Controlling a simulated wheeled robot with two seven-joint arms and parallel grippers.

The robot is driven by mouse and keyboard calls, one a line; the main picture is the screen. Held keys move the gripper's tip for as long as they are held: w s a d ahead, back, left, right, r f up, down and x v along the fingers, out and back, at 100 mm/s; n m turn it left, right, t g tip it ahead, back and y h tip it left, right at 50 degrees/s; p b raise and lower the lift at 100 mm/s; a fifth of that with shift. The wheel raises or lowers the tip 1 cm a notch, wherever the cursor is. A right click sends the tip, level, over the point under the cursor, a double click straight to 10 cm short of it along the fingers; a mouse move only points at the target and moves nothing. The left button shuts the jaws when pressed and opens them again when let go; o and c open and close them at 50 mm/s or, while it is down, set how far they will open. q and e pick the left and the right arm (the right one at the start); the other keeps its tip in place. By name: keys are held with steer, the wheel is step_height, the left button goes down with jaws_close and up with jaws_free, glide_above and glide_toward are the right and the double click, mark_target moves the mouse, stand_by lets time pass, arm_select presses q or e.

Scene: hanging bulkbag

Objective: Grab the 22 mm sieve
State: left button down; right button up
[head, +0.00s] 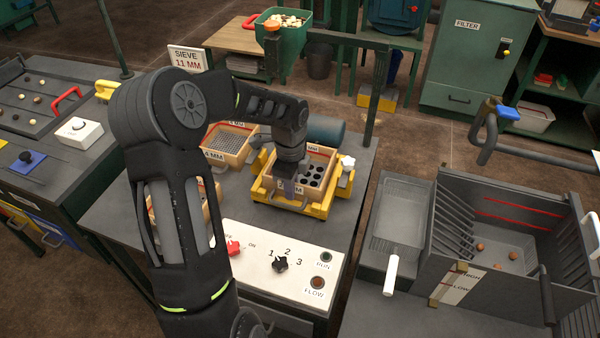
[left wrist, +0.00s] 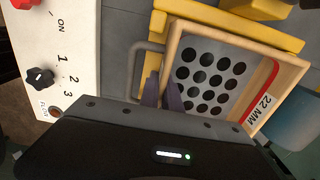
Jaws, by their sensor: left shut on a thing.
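The 22 mm sieve (head: 328,160) is a wooden-sided tray with large round holes. It sits in a yellow frame (head: 321,210) on the grey bench, and its label is partly hidden in the head view. In the left wrist view the sieve (left wrist: 278,61) shows "22 MM" and a red stripe on one inner wall. My left gripper (head: 289,186) points down at the sieve's near side. In the left wrist view the left gripper (left wrist: 162,94) is shut on the sieve's near wall, beside a grey handle (left wrist: 141,58). My right gripper is out of view.
Another wooden sieve (head: 230,146) with finer mesh stands behind my arm, and one more is partly hidden by it. A control panel (head: 262,262) with knobs is in front. A blue-grey cylinder (head: 326,130) lies behind the frame. A grey bin (head: 510,235) stands at right.

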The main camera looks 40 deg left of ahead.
arm_select(q)
steer(key=shift+r, duration=0.15)
step_height(320, 180, up, 10)
steer(key=shift+f+b, duration=0.1)
steer(key=shift+b, duration=0.45)
stand_by(0.6)
